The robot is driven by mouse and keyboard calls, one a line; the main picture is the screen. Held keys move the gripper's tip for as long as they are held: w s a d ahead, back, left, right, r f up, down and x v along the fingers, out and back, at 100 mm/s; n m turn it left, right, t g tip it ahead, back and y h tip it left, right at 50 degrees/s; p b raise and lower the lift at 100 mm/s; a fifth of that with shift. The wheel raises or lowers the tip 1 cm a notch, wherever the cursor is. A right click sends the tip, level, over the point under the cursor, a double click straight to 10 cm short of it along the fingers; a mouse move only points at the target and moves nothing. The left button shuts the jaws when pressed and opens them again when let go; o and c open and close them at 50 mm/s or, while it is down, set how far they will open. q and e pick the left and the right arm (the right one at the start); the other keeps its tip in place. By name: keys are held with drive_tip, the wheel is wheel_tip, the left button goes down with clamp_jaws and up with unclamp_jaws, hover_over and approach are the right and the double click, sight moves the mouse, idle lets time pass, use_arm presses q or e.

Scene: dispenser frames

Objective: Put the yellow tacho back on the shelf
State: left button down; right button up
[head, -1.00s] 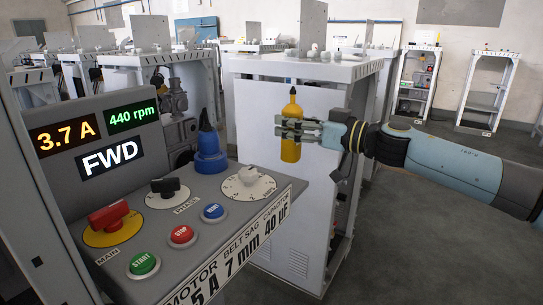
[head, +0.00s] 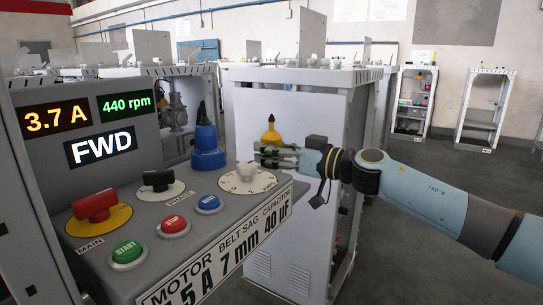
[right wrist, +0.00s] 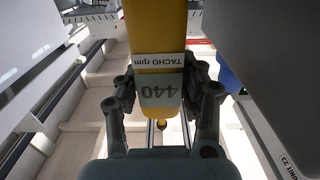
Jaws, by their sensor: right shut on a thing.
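The yellow tacho (head: 271,135) shows its rounded top and dark tip in the head view; its lower part is hidden behind my right gripper and the panel. My right gripper (head: 268,154) is shut around it, just beyond the panel's right corner. In the right wrist view the tacho (right wrist: 157,38) stands between the fingers of the right gripper (right wrist: 163,92), with a "TACHO rpm" label and a 440 readout. A grey ledge (head: 180,205) with switches runs below the readouts. My left gripper is not in view.
A white dial (head: 248,179), a red knob (head: 95,207) and push buttons stick up from the ledge. A grey cabinet (head: 290,215) stands close behind the tacho. Open floor lies at right.

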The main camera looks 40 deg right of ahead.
drive_tip(key=shift+f, duration=0.1)
drive_tip(key=o, duration=1.3)
drive_tip(key=shift+f, duration=0.1)
